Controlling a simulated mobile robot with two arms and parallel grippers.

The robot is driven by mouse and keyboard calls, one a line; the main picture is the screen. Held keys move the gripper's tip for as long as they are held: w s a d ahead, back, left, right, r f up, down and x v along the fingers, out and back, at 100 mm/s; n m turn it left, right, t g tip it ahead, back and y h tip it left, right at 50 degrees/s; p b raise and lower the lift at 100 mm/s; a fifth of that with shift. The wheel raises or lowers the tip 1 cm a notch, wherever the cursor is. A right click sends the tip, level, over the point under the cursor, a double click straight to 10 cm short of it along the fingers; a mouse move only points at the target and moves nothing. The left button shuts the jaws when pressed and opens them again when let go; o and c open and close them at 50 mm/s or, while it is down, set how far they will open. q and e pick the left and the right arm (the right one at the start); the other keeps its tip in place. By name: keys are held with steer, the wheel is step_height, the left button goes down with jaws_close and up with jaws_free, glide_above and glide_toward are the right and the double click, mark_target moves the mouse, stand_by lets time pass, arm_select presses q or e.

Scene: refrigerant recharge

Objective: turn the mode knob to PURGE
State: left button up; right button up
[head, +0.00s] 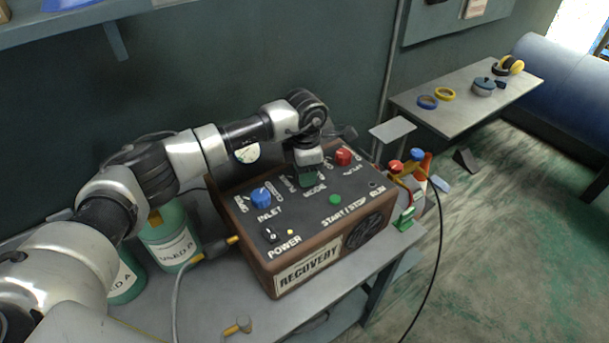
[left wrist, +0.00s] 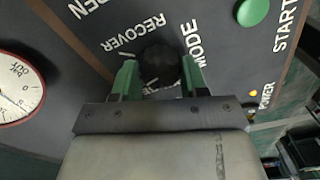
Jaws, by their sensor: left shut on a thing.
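The brown RECOVERY machine (head: 310,262) stands on the grey bench with its dark panel facing up. My left gripper (head: 310,179) reaches down over the MODE label. In the left wrist view its two green fingers (left wrist: 160,75) are shut on the sides of the black mode knob (left wrist: 160,60). A short pale mark shows on the knob near the left finger, but which setting it points at cannot be told. RECOVER is printed beside the knob and MODE on its other side. The PURGE label cannot be read in either view. My right gripper is not in view.
The panel also has a blue INLET knob (head: 261,197), a red knob (head: 343,157), a green START/STOP button (head: 335,199) and a POWER switch (head: 270,235). Green cylinders (head: 172,240) stand at the left. A manifold with red and blue knobs (head: 397,167) stands right of the machine.

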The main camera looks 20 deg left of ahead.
arm_select(q)
steer(key=n+b, duration=0.1)
steer(key=n, duration=0.2)
steer(key=shift+r+n+b, duration=0.1)
steer(key=shift+n+b, duration=0.55)
steer(key=shift+n, duration=0.75)
steer(key=o, duration=0.9)
step_height(320, 180, up, 11)
steer(key=b, duration=0.2)
steer(key=shift+b, duration=0.3)
steer(key=shift+f, duration=0.2)
